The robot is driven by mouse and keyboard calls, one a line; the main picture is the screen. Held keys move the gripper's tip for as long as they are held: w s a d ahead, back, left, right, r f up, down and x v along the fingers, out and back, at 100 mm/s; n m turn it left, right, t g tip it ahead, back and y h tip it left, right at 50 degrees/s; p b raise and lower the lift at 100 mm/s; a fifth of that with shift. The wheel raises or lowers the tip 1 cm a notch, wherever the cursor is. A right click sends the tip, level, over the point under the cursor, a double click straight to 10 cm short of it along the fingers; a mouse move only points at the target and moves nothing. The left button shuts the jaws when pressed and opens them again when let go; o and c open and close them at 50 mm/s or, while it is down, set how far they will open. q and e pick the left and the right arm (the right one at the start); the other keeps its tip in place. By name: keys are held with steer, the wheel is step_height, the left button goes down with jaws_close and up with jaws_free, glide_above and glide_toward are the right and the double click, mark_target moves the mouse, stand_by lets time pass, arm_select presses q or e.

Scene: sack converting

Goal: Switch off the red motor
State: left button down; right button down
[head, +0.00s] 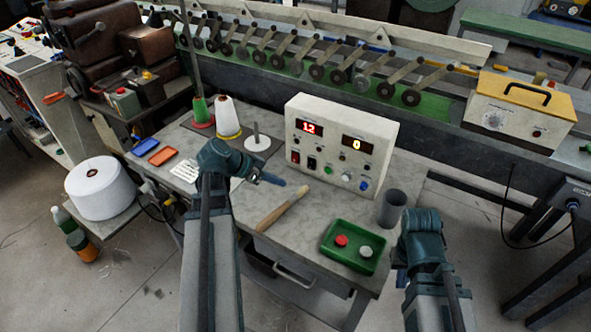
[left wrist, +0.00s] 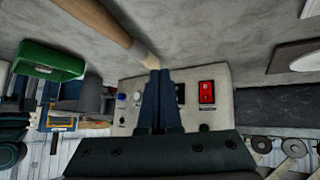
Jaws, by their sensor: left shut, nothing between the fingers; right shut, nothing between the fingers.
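The control box (head: 340,145) stands at the back of the grey table, with a red display reading 12 and a yellow display reading 0. A red rocker switch (head: 311,163) sits low on its face, with a dark one beside it. The red switch also shows in the left wrist view (left wrist: 207,92), right of the fingers. My left gripper (head: 272,179) is shut and empty, in front of the box's left side and apart from the switch. My right gripper (head: 400,278) is shut, low at the table's right edge, mostly hidden by its arm. I cannot identify a red motor.
A wooden-handled tool (head: 283,209) lies in front of the box. A green tray (head: 353,247) with a red and a grey button, and a grey cup (head: 391,208), stand to the right. Thread cones (head: 228,115) stand at the back left.

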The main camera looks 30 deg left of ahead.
mark_target(295, 158)
arm_select(q)
steer(key=shift+s+a+t, duration=0.15)
steer(key=shift+a+t, duration=0.35)
steer(key=shift+a, duration=0.65)
steer(key=shift+w+d+f+b, duration=0.15)
steer(key=shift+w+f+b, duration=0.1)
steer(key=shift+w, duration=1.2)
steer(key=shift+w+d+f+b, duration=0.1)
steer(key=shift+w+b, duration=0.15)
steer(key=shift+w, duration=1.25)
steer(key=shift+w+d+f+b, duration=0.15)
steer(key=shift+w+f+b, duration=0.1)
steer(key=shift+w, duration=1.2)
steer(key=shift+w, duration=0.1)
steer(key=shift+w, duration=0.3)
steer(key=shift+w, duration=0.3)
steer(key=shift+s, duration=0.1)
steer(key=shift+s+r, duration=0.1)
steer(key=shift+s, duration=0.55)
